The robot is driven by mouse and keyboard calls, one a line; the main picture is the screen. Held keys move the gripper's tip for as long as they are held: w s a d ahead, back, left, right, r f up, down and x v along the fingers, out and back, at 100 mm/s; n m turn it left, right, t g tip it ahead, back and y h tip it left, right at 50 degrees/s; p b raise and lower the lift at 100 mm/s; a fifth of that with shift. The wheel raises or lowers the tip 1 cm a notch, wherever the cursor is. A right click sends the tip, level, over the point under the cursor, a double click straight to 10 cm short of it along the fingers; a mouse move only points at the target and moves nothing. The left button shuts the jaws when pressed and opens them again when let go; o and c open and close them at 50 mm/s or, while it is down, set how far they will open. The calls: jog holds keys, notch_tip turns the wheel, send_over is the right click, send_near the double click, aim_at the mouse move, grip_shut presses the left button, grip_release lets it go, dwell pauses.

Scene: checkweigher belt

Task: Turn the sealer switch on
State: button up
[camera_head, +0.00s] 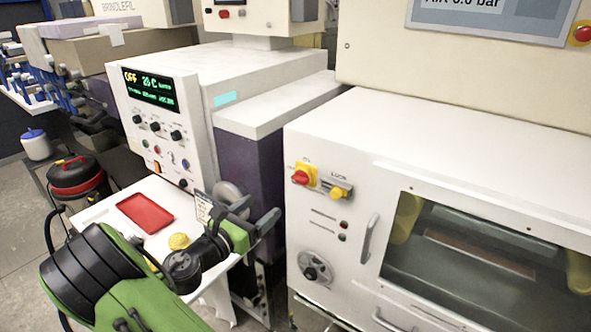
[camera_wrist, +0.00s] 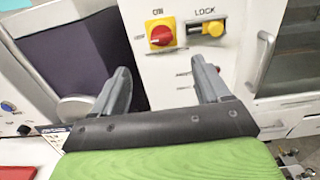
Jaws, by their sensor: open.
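A red rotary switch knob (camera_head: 300,177) on a yellow plate is on the front of the right-hand white cabinet. It also shows in the wrist view (camera_wrist: 161,36), with an "ON" label above its plate. A yellow piece (camera_wrist: 213,29) under the word "LOCK" is just right of it. The pictures do not show which control is the sealer's. A panel at left with a lit "OFF 20 C" display (camera_head: 150,88) bears several knobs and an orange rocker (camera_head: 157,167). My gripper (camera_head: 260,210) is open and empty, lower left of the red knob; its fingers (camera_wrist: 160,68) point towards the cabinet front.
A white shelf (camera_head: 95,212) with a red tray (camera_head: 146,213) and a yellow round item (camera_head: 179,241) lies left of my gripper. A vertical door handle (camera_head: 369,238) projects right of the red knob. A handwheel (camera_head: 315,268) is below it. A red and black vacuum (camera_head: 78,178) stands far left.

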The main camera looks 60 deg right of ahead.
aim_at(297, 180)
jog(key=d, duration=0.5)
jog(key=s+d+p, duration=0.1)
jog(key=d, duration=0.4)
jog(key=s+d, duration=0.1)
jog(key=d, duration=0.4)
jog(key=shift+s+f, duration=0.2)
jog(key=shift+f, duration=0.05)
jog(key=shift+c, duration=0.3)
jog(key=c, duration=1)
